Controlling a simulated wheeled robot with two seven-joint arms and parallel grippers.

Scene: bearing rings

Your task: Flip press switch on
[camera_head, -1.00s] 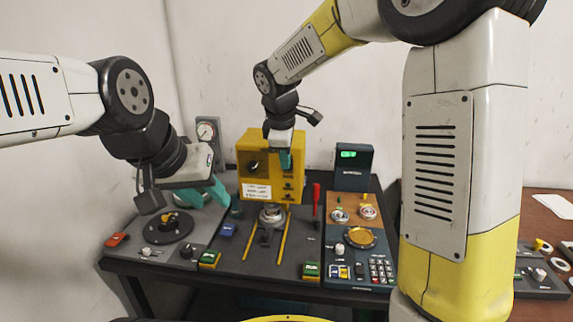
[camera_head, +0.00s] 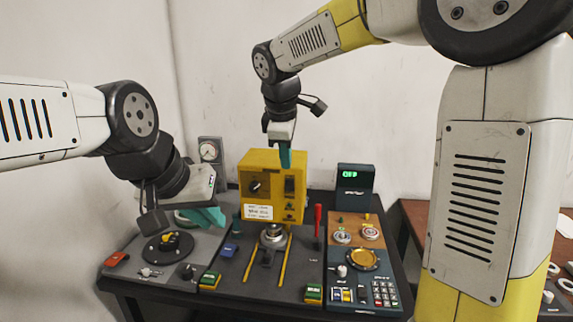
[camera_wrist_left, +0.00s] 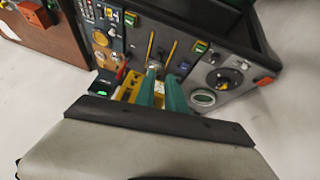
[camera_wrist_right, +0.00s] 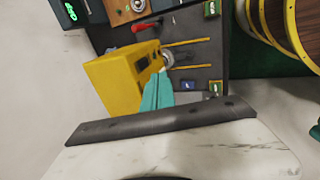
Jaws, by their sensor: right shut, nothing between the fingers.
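The yellow press (camera_head: 259,161) stands at the back middle of the bench. My right gripper (camera_head: 286,165) is shut and empty, at the upper front of the press above the dark panel. Its teal fingers also show beside the press in the right wrist view (camera_wrist_right: 157,92); contact is unclear. My left gripper (camera_head: 215,219) is open and empty over the bench's left part, left of the press.
A small display (camera_head: 355,179) reads OFF in green, right of the press. A red lever (camera_head: 317,218) stands between them. A gauge (camera_head: 209,151) stands at the back left. A keypad (camera_head: 384,292), buttons and a dial crowd the bench.

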